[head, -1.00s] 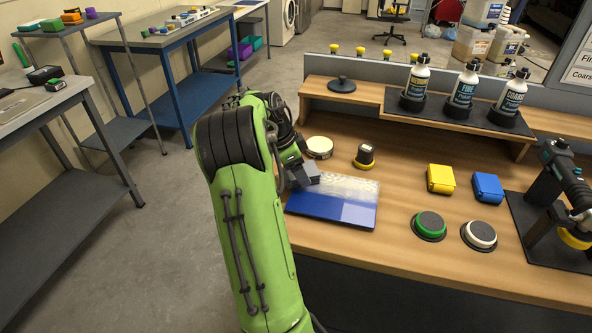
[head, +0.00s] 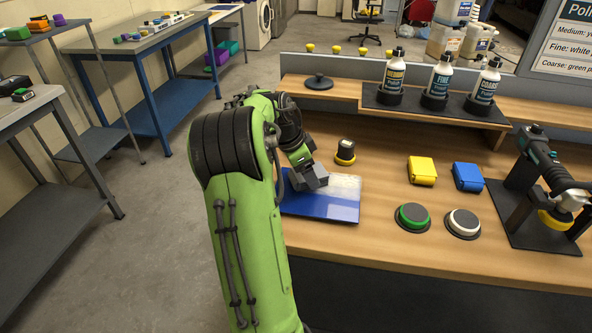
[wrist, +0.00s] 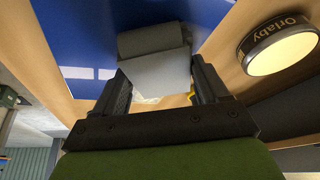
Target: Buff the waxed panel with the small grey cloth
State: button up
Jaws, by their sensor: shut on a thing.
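The panel (head: 318,209) lies flat on the wooden bench, glossy blue along its front. A whitish wax haze (head: 347,187) shows on its rear right part. My gripper (wrist: 157,78) is shut on the small grey cloth (wrist: 155,62), which hangs folded between the two fingers. In the head view the cloth (head: 314,180) is over the panel's middle, left of the visible haze; it looks at or very near the surface, but contact is not clear. My arm hides the panel's left rear part. The panel also fills the upper left of the wrist view (wrist: 80,35).
A round tin lettered "Orlaby" (wrist: 281,47) stands close to the panel. A yellow-based black applicator (head: 345,152) is behind the panel.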

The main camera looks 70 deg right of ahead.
aim_at(293, 171)
jog(key=shift+s+d+f+b, duration=0.1)
jog(key=shift+s+d+b, duration=0.25)
jog(key=shift+s, duration=1.7)
jog(key=shift+s+d+r+b, duration=0.1)
jog(key=shift+s+d+b, duration=0.15)
jog(key=shift+s, duration=1.75)
jog(key=shift+s+d+f+b, duration=0.1)
jog(key=shift+s+d+b, duration=0.25)
jog(key=shift+s, duration=1.7)
jog(key=shift+w+a+p, duration=0.3)
jog(key=shift+w+p, duration=0.1)
jog(key=shift+w, duration=1.5)
jog(key=shift+w+a+p, duration=0.25)
jog(key=shift+w+p, duration=0.1)
jog(key=shift+w, duration=1.55)
jog(key=shift+w+a+p, duration=0.3)
jog(key=shift+w+p, duration=0.1)
jog(key=shift+w, duration=1.5)
jog(key=shift+w+a+p, duration=0.2)
jog(key=shift+w+p, duration=0.05)
jog(key=shift+w, duration=0.85)
jog(key=shift+w+a+p, duration=0.2)
jog(key=shift+w, duration=0.85)
jog(key=shift+w+a+p, duration=0.15)
jog(key=shift+w+p, duration=0.25)
jog(key=shift+w, duration=0.6)
jog(key=shift+w+a+p, duration=0.1)
jog(key=shift+w+p, duration=0.25)
jog(key=shift+w, duration=0.6)
